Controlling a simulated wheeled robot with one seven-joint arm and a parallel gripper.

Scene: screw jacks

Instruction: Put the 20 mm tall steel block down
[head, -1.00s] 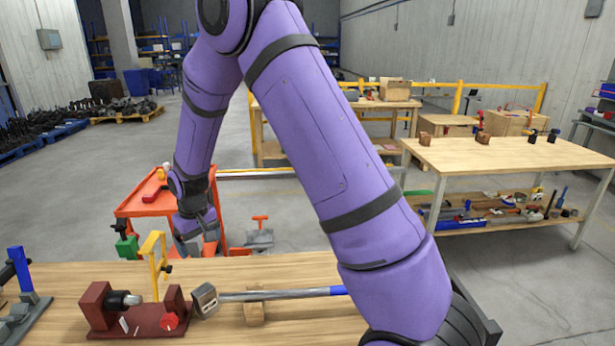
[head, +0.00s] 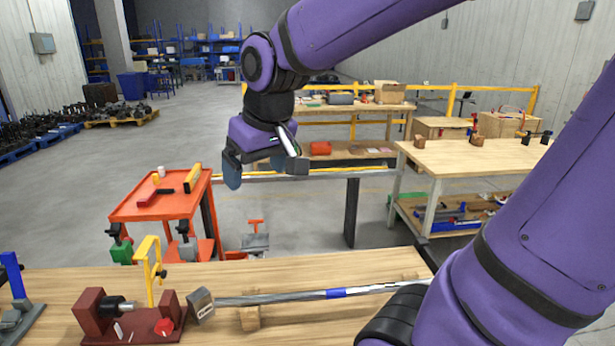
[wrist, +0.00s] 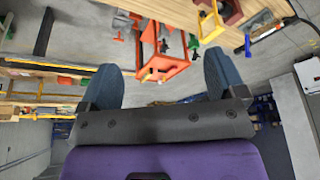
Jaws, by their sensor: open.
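My gripper (head: 259,172) hangs in the air beyond the wooden bench, up and right of the orange cart, its two blue-grey fingers apart. In the wrist view the gripper (wrist: 162,62) is also open, with nothing held between the fingers. I cannot make out for certain a 20 mm tall steel block. A grey block (head: 201,306) with a pale label sits tilted on the bench at the left end of a long steel bar (head: 275,298) with a blue band. I cannot tell whether it is a separate block or part of the bar.
The wooden bench (head: 370,270) carries a dark red fixture (head: 135,322) with a yellow upright, and a wooden support (head: 250,318) under the bar. The orange cart (head: 150,210) holds a yellow piece and red and black tools. A dark post (head: 351,212) stands behind the bench.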

